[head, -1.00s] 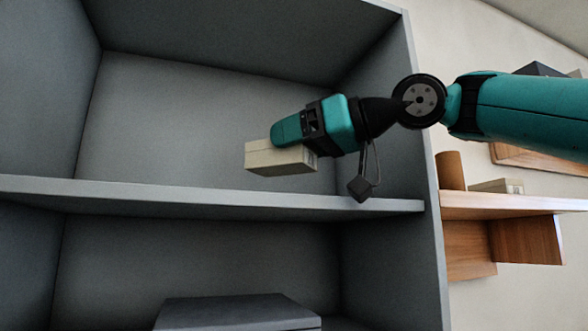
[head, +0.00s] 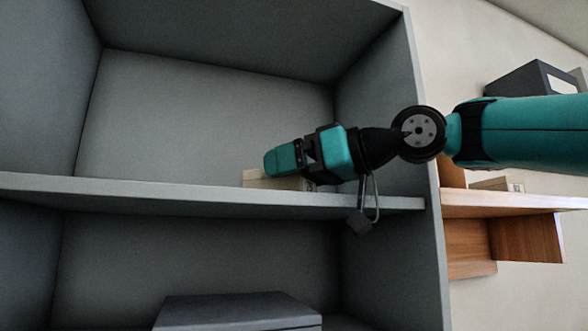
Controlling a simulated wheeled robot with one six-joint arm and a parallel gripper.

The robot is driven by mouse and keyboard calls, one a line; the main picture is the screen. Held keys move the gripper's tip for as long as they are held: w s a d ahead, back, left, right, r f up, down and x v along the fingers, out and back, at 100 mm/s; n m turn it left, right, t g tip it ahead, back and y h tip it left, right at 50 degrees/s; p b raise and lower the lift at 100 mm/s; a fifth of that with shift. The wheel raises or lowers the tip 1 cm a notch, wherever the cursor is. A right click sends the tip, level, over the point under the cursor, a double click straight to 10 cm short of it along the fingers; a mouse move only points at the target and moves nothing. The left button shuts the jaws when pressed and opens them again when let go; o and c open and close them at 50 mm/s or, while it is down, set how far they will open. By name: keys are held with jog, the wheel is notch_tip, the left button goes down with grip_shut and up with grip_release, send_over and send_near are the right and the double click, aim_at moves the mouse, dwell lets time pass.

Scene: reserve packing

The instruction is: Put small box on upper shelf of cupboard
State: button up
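The small box (head: 256,180), pale cream, is in the upper compartment of the grey cupboard (head: 385,120), just behind the front edge of the upper shelf (head: 180,194). The shelf edge hides its lower part, so I cannot tell whether it rests on the board. My gripper (head: 286,160) reaches in from the right, and its near teal finger covers the upper right part of the box. The far finger is hidden, so its grip on the box is unclear.
The rest of the upper compartment is clear. A dark grey box (head: 238,312) stands in the lower compartment. The cupboard's right wall is close below my arm. To the right, a wooden shelf (head: 515,203) on the wall holds several things, and a dark box (head: 530,88) sits higher up.

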jog(key=shift+r, duration=0.3)
jog(key=b+v, duration=0.2)
jog(key=v, duration=1)
jog(key=shift+a+f+b, duration=0.1)
jog(key=shift+f+b, duration=0.05)
jog(key=shift+b, duration=0.15)
